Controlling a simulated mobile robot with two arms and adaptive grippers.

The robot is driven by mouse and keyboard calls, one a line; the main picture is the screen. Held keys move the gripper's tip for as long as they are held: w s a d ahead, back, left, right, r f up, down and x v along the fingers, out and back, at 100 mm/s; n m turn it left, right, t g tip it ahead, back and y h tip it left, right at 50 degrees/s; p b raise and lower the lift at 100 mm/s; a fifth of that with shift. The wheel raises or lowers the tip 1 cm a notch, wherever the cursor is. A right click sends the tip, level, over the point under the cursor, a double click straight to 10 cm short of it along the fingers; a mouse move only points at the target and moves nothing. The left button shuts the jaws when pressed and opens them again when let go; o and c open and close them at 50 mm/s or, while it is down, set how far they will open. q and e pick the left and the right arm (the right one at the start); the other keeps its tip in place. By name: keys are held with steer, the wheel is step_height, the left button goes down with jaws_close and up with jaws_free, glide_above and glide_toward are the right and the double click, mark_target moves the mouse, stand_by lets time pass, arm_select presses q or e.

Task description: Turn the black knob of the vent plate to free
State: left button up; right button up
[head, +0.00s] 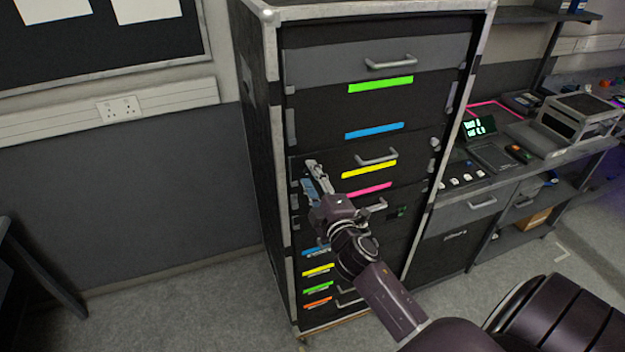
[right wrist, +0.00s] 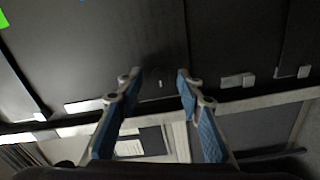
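My right gripper (head: 313,178) is at the left side of the tall black cabinet, in front of its middle drawers. In the right wrist view its two blue-padded fingers (right wrist: 158,77) are spread open. A small dark knob (right wrist: 157,74) with a short pale mark shows between the fingertips, against a black panel (right wrist: 110,45). The knob blends into the panel, and I cannot tell whether the fingers touch it. In the head view my gripper hides this spot. The vent plate's lettering cannot be read. My left gripper is not in view.
The cabinet (head: 262,150) has metal edges, handles and coloured label strips. A bench (head: 560,155) with instruments and a small lit screen (head: 479,127) adjoins it on the right. The floor (head: 200,300) to the left is clear.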

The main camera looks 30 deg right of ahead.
steer(key=v, duration=1.2)
